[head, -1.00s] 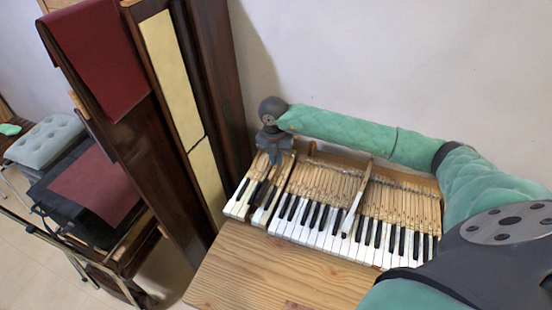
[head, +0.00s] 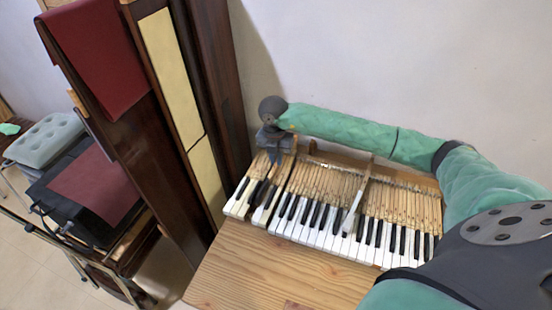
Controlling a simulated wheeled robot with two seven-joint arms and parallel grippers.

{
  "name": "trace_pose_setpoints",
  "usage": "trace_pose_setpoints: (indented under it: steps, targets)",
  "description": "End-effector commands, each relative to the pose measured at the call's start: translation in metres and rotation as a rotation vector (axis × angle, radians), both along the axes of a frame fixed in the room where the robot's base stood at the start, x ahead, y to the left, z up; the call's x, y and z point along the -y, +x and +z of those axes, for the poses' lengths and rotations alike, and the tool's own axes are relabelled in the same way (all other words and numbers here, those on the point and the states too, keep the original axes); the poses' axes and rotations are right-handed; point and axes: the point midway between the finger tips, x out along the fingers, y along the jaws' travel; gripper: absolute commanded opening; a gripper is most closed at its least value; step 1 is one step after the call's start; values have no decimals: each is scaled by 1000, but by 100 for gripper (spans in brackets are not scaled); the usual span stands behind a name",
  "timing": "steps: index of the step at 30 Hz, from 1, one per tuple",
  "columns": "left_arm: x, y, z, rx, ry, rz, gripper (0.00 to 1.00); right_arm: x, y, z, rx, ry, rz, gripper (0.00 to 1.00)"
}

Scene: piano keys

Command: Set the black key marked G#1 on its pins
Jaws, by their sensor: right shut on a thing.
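The keyboard (head: 330,238) is a row of white and black keys with bare wooden key levers behind them. My right gripper (head: 275,157) is over the left end of the keyboard, pointing down. It is shut on a key, taken to be the black key G#1 (head: 262,187), which lies low among the leftmost keys. The marking is too small to read, and I cannot tell whether the key touches its pins. The gripper hides part of the levers there. My left gripper is not in view.
A loose-looking key (head: 352,208) stands raised and tilted near the middle of the keyboard. A wooden board (head: 270,268) in front is mostly clear. Tall dark wood panels (head: 165,120) stand to the left. A cart with a red cloth (head: 95,185) is farther left.

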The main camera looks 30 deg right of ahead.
Motion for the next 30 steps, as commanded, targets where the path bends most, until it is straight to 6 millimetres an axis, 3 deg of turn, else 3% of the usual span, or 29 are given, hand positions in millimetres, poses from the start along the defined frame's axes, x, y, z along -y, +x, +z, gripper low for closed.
trace_pose_setpoints:
  steps: [5,30]
  targets:
    - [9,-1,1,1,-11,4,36,0,0,0,0,0,0,0]
    - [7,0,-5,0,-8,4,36,1,1,0,0,0,0,0]
